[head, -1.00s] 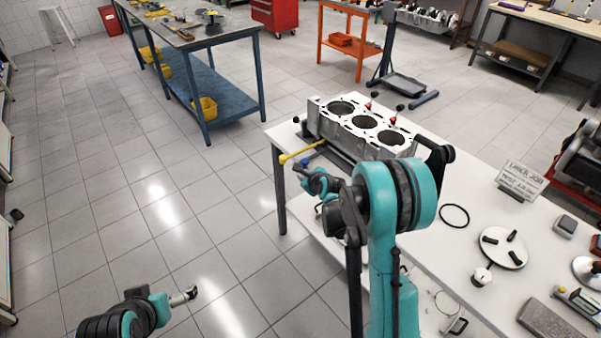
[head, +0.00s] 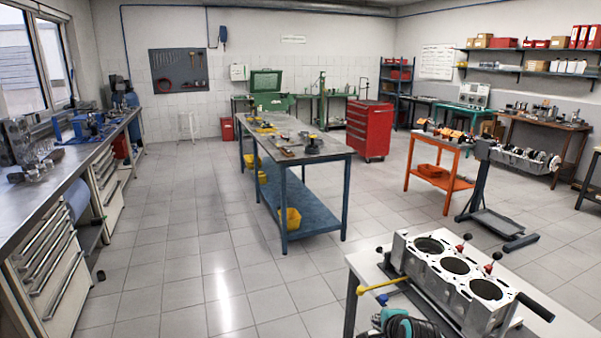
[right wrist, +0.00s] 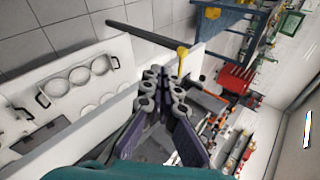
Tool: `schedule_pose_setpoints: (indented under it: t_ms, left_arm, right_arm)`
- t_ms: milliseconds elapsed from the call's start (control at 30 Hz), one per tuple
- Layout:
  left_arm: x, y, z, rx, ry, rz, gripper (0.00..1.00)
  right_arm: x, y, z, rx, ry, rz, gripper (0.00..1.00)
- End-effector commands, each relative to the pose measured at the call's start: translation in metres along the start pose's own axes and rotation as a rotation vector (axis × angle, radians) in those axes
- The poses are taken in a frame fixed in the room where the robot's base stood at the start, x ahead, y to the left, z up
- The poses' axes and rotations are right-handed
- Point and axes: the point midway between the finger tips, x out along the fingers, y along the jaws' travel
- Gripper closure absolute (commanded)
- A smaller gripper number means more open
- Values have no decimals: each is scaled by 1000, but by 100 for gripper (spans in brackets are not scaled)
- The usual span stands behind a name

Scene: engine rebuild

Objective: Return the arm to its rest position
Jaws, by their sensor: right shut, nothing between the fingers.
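My right gripper shows in the right wrist view (right wrist: 163,78), with its fingers together and nothing between them. In the head view only a teal and black part of my right arm shows at the bottom edge, in front of the white table. My left arm and gripper are out of view. The silver engine block (head: 456,270) with three bores sits on the white table (head: 365,268) at the lower right. It also shows on the left of the right wrist view (right wrist: 82,88). My right gripper is apart from it.
A yellow-handled bar (head: 382,285) sticks out past the block's left end. A blue workbench (head: 318,205) stands mid-room, with an orange stand (head: 446,182) and a red tool cabinet (head: 369,130) beyond. A long counter (head: 85,150) lines the left.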

Motion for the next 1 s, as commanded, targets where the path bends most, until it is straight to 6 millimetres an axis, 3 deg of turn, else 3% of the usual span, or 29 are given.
schedule_pose_setpoints:
  t_ms: [33,200,400,500,700,1000]
  left_arm:
    - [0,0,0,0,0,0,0]
    - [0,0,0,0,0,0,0]
    - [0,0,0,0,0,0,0]
    - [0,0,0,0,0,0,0]
    - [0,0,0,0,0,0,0]
    - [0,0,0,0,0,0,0]
  right_arm:
    - [-22,8,7,-120,-1,18,100]
    - [-84,44,25,-578,-13,82,100]
    - [-143,100,36,-1096,-53,153,100]
    - [-162,125,38,-1304,-78,179,100]
    - [-179,153,38,-1535,-110,207,100]
    - [-180,156,38,-1560,-114,210,100]
